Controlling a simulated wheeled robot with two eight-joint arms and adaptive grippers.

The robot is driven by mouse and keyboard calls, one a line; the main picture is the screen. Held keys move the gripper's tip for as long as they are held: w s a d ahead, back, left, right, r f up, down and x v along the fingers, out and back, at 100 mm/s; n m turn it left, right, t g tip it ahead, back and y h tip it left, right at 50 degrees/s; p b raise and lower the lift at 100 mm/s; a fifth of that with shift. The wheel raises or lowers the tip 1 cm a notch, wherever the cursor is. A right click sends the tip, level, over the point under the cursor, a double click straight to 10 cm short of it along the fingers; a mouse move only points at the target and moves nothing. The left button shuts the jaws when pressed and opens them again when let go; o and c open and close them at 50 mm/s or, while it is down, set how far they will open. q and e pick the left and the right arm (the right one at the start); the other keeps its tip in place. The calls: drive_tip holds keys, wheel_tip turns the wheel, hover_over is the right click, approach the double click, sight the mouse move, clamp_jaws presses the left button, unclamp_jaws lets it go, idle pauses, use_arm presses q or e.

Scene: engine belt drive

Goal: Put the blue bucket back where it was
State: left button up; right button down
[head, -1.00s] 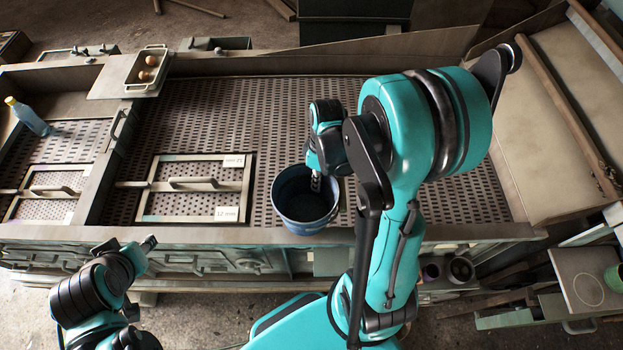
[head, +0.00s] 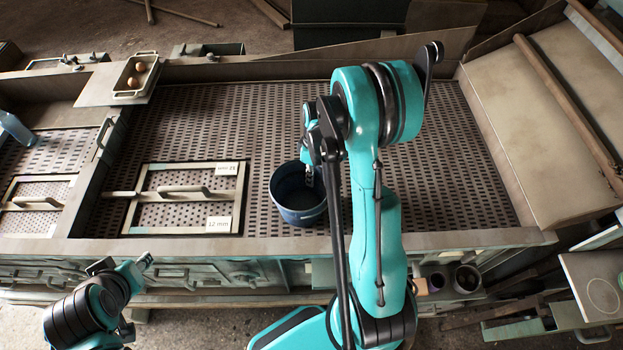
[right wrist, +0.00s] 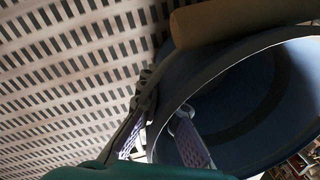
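The blue bucket (head: 298,215) is over the perforated bench top near its front edge. I cannot tell whether its base touches the surface. My right gripper (head: 309,176) reaches down to the bucket's rim. In the right wrist view the bucket (right wrist: 240,105) fills the right side, its wall between the two fingers of my right gripper (right wrist: 163,118), one inside and one outside. The gripper is shut on that wall. A tan handle grip (right wrist: 240,20) crosses the rim. My left gripper (head: 145,262) is low at the left, before the bench, its fingers too small to read.
A framed hatch (head: 185,195) with a handle and a "12 mm" label lies left of the bucket. A small tray (head: 137,74) with egg-like items sits at the back left. A blue bottle (head: 18,130) is at the far left. The perforated surface behind and right is clear.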

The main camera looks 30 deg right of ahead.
drive_tip(key=shift+r, duration=0.1)
drive_tip(key=shift+s+a, duration=0.1)
drive_tip(key=shift+f+b, duration=0.2)
drive_tip(key=shift+b, duration=0.1)
drive_tip(key=c, duration=1.7)
unclamp_jaws()
drive_tip(key=shift+r, duration=0.15)
